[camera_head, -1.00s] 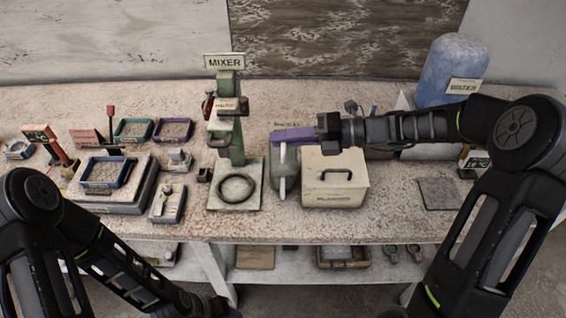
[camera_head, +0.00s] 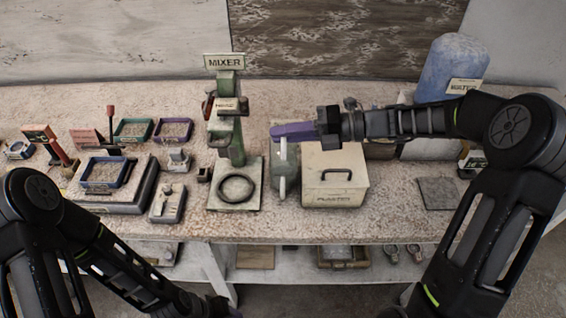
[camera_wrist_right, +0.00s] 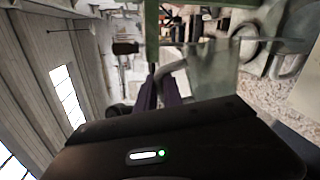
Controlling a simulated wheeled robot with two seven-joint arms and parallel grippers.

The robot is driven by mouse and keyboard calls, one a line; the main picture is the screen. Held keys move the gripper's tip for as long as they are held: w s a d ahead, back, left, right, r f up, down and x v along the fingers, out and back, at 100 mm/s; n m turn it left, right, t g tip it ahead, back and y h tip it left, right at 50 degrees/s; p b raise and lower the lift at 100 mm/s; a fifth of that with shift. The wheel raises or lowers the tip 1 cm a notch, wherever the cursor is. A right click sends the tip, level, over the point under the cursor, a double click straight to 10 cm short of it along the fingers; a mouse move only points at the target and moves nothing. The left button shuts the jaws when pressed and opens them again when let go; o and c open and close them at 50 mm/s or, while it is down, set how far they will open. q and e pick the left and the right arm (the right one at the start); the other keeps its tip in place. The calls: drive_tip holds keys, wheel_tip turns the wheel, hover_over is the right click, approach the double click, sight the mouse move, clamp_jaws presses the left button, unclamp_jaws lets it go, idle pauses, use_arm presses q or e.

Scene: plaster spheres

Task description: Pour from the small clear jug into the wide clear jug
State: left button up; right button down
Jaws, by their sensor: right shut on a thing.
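My right gripper (camera_head: 280,132), with purple fingers, is over the bench behind the cream box. It is shut on the small clear jug (camera_head: 284,153), which hangs greenish and see-through below the fingers. In the right wrist view the purple fingers (camera_wrist_right: 160,92) close at the grey handle of this jug (camera_wrist_right: 212,68). The wide clear jug (camera_head: 290,200) appears to stand just below it, left of the box; the two overlap, so their outlines are hard to separate. I cannot make out contents or a stream. My left gripper (camera_head: 222,308) is mostly cut off at the bottom edge.
The green mixer (camera_head: 230,140) with a dark ring (camera_head: 236,188) on its base stands close on the left. The cream plaster box (camera_head: 335,185) stands close on the right. A blue water tank (camera_head: 452,65) is at the back right. Trays and a scale fill the left side.

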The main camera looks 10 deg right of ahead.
idle(0.3)
drive_tip(key=shift+w+d+r+m, duration=0.1)
drive_tip(key=shift+w+r+m, duration=0.15)
drive_tip(key=shift+w+m, duration=0.2)
drive_tip(key=shift+w, duration=0.1)
idle(0.7)
drive_tip(key=shift+w+d+r+m+g, duration=0.1)
drive_tip(key=shift+w+r+m+g, duration=0.2)
drive_tip(key=shift+w+m, duration=0.1)
idle(0.8)
drive_tip(key=shift+w+d+r+m, duration=0.1)
drive_tip(key=shift+w+m, duration=0.35)
drive_tip(key=shift+w, duration=0.05)
idle(0.7)
drive_tip(key=shift+w+d+r+m+g, duration=0.1)
drive_tip(key=shift+w+m+g, duration=0.2)
drive_tip(key=shift+w+m, duration=0.15)
